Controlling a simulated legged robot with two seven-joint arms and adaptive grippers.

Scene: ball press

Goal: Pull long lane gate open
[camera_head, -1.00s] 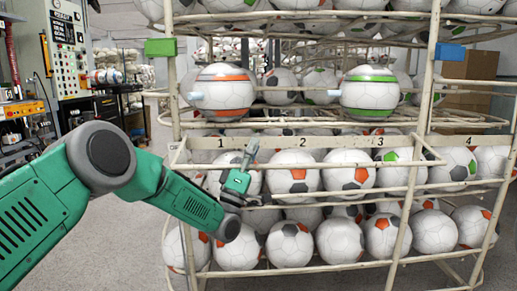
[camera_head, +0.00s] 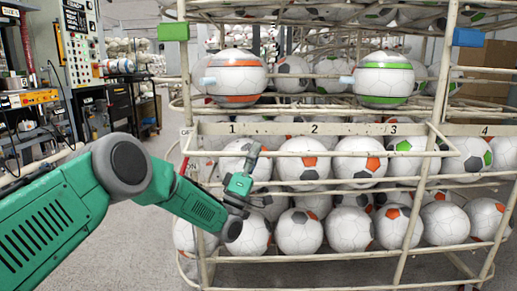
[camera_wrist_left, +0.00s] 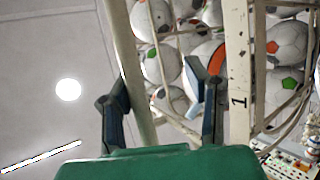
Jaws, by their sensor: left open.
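The long lane gate looks like the cream tube frame (camera_head: 330,153) across the front of the ball rack, below a board (camera_head: 270,129) numbered 1 to 4; I cannot tell its exact limits. My left gripper (camera_head: 245,172) is at the left part of this frame, in front of the balls under number 1. In the left wrist view the gripper (camera_wrist_left: 160,105) is open, with a cream bar (camera_wrist_left: 130,60) passing between its fingers, nearer the left one. The fingers are not closed on it. The numbered board (camera_wrist_left: 238,70) is just right of the right finger. My right gripper is not in view.
An orange-striped ball (camera_head: 237,78) and a green-striped ball (camera_head: 384,80) sit on the shelf above, each with a light blue tab. Several balls fill the lower shelves. A green block (camera_head: 173,31) and a blue block (camera_head: 467,37) are on the posts. A control cabinet (camera_head: 80,45) stands left.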

